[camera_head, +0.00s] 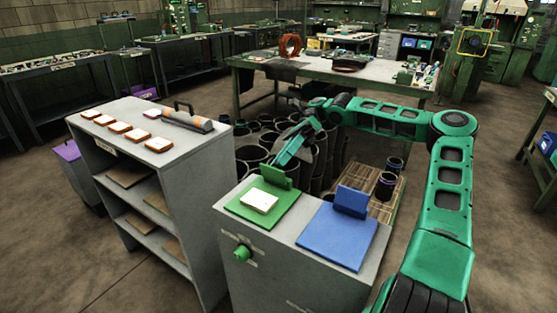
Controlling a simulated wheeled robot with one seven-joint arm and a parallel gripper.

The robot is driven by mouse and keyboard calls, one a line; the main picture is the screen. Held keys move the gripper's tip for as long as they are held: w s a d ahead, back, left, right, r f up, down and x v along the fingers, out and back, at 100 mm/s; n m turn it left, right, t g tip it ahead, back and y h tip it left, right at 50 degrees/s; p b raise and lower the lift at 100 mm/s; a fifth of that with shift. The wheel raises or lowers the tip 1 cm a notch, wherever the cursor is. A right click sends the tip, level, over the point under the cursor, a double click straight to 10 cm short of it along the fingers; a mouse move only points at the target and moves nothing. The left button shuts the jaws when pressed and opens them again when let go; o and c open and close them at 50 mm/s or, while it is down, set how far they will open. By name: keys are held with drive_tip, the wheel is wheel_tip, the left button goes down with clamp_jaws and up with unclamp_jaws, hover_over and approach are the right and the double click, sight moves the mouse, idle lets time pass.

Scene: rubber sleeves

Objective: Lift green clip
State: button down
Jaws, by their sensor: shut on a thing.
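The green clip (274,178) is an upright green flap at the back of a green plate (278,217), on top of the grey cabinet at the front. A white-topped square block (259,201) lies on the plate in front of the clip. My gripper (283,160) reaches down from behind to the clip's top edge and is shut on the clip. Its fingertips are small and partly hidden, so the exact contact is hard to see. The blue clip (351,200) stands upright on a blue plate (340,240) to the right, with no block on it.
A grey shelf unit (190,150) at left carries several white-topped blocks and a grey-orange handled tool (188,121). Several dark rubber sleeves (255,153) stand on a pallet (383,208) behind the cabinet. A workbench (400,83) stands beyond them.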

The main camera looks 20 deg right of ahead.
drive_tip(key=shift+w+d+f+g+y, duration=0.25)
drive_tip(key=shift+f+g+y, duration=0.2)
drive_tip(key=shift+y, duration=0.3)
drive_tip(key=shift+w+d+f+g+y, duration=0.1)
drive_tip(key=shift+d+f+g+y, duration=0.25)
drive_tip(key=shift+y, duration=0.45)
drive_tip(key=shift+w+d+f+g+y, duration=0.2)
drive_tip(key=shift+f+g+y, duration=0.25)
drive_tip(key=shift+y, duration=0.3)
drive_tip(key=c, duration=1.5)
unclamp_jaws()
drive_tip(key=shift+w, duration=0.1)
drive_tip(key=shift+c, duration=0.2)
drive_tip(key=shift+g, duration=0.25)
drive_tip(key=v, duration=1)
drive_tip(key=shift+w+d, duration=0.2)
drive_tip(key=shift+d, duration=0.1)
drive_tip(key=shift+f, duration=0.1)
